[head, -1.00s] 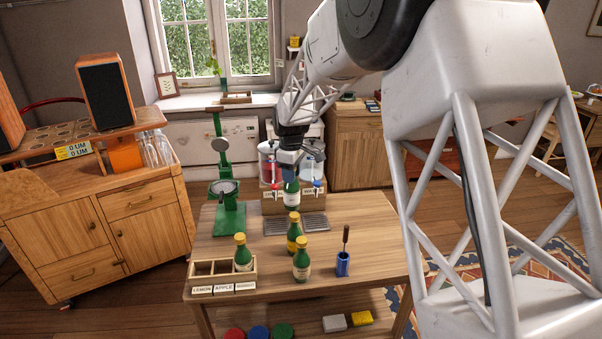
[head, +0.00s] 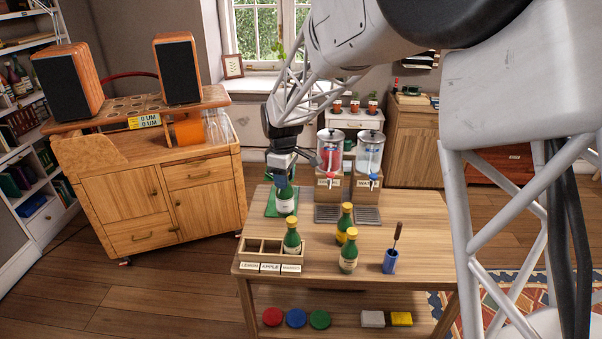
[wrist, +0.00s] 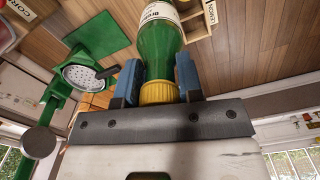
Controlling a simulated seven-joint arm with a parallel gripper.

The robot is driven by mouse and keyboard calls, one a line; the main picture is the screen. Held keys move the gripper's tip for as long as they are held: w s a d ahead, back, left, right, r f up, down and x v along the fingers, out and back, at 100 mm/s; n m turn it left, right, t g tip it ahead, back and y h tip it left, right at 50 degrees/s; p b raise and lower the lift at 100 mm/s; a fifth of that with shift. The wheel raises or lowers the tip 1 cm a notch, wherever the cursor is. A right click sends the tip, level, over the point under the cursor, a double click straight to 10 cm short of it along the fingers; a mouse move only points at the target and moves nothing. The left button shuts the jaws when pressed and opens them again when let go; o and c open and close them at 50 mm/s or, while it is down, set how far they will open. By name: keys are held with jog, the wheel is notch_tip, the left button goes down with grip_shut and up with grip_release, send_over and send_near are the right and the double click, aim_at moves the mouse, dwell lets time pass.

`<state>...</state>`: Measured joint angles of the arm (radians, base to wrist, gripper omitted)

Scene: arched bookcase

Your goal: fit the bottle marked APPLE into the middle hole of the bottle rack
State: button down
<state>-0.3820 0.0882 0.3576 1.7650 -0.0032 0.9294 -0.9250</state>
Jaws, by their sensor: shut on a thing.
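My gripper (head: 285,184) is shut on a green bottle (head: 286,203) by its yellow cap end and holds it upright behind the rack. In the wrist view the blue fingers (wrist: 158,85) close on both sides of the cap and neck of this bottle (wrist: 160,45); the word on its label cannot be read in full. The wooden bottle rack (head: 240,253) stands at the table's front left, with labels LEMON, APPLE and a third I cannot read clearly. Its right hole holds a bottle (head: 292,238); the left and middle holes look empty. A rack corner with LEMON shows in the wrist view (wrist: 211,14).
Two bottles, one with a yellow label (head: 346,219) and one with a pale label (head: 348,252), stand right of the rack. A blue cup (head: 389,262) holds a tool. Two drink dispensers (head: 331,155) stand behind. A green stand (wrist: 85,75) is near the held bottle.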

jog(key=s+a+f+n, duration=0.3)
jog(key=s+a, duration=0.1)
jog(key=shift+s+n, duration=0.3)
jog(key=shift+f, duration=0.25)
dwell(0.4)
jog(key=shift+f, duration=5.55)
dwell(0.6)
jog(key=c, duration=0.7)
grip_release()
